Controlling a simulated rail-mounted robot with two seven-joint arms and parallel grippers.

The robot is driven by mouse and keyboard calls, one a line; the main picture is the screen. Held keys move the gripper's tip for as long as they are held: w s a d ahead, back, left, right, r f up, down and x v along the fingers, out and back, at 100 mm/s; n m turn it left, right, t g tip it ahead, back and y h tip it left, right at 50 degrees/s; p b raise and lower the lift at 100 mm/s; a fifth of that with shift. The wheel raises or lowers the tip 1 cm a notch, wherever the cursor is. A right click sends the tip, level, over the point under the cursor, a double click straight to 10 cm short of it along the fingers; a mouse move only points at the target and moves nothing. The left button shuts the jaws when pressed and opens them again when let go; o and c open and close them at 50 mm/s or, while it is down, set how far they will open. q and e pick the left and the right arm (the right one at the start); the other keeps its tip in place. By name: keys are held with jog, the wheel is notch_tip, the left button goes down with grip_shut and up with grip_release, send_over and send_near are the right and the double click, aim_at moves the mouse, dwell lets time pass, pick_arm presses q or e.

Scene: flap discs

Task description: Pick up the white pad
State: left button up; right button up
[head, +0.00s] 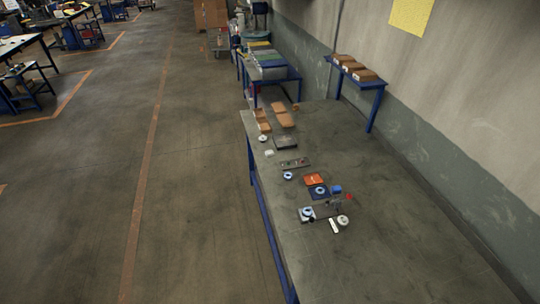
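Several small white things lie on the grey workbench (400,215), and I cannot tell for sure which is the white pad. A small white block (269,153) lies near the bench's left edge. A narrow white piece (334,226) lies nearer to me, beside a round whitish disc (343,220). Another round white item (262,138) sits farther back. Round discs with blue show at the left edge (288,176), on a dark blue square (320,191), and on a light piece (306,213). Neither of my grippers is in view.
An orange box (314,180), a blue block (336,189), a dark tray (292,163), a dark box (286,142) and open brown boxes (284,119) stand along the bench. Its right and near parts are clear.

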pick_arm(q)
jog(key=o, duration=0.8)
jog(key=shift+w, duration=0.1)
